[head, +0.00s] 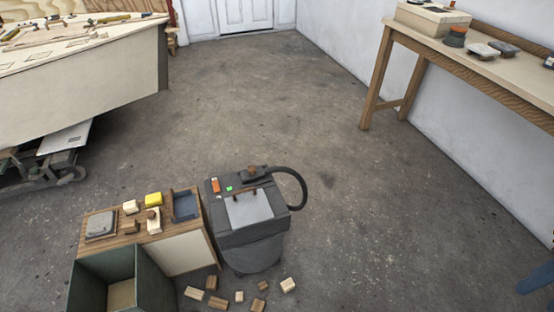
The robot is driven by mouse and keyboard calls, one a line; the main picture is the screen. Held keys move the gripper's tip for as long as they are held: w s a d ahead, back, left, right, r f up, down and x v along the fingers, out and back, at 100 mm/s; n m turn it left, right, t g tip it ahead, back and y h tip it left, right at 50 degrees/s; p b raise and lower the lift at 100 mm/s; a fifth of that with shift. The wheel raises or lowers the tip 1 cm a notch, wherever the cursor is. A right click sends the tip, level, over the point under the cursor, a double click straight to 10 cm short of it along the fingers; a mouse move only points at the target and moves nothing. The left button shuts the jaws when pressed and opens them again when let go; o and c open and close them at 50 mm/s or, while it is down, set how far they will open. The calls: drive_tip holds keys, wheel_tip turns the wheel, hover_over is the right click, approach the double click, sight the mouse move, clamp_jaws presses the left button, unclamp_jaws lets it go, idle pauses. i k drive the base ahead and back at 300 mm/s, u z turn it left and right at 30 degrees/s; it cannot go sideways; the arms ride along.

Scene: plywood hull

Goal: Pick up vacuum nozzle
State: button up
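A dark grey shop vacuum (252,243) stands upright on the floor at the lower middle of the head view. Its black hose (303,185) loops out from the right side and curves back over the top. At the hose's upper end a small dark piece with a brown part, which looks like the vacuum nozzle (252,174), lies on the back of the vacuum's lid. Its exact shape is too small to tell.
A wooden cabinet (188,250) with blocks and a blue-grey tray (185,205) on top stands left of the vacuum. A dark green open bin (150,272) is in front. Loose wood blocks (218,302) lie nearby. A workbench (470,72) is at right, a boat hull (90,95) at left. Floor behind is clear.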

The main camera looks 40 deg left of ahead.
sight(253, 174)
drive_tip(key=i, duration=0.7)
drive_tip(key=u, duration=2.4)
drive_tip(key=i, duration=0.5)
drive_tip(key=u, duration=0.1)
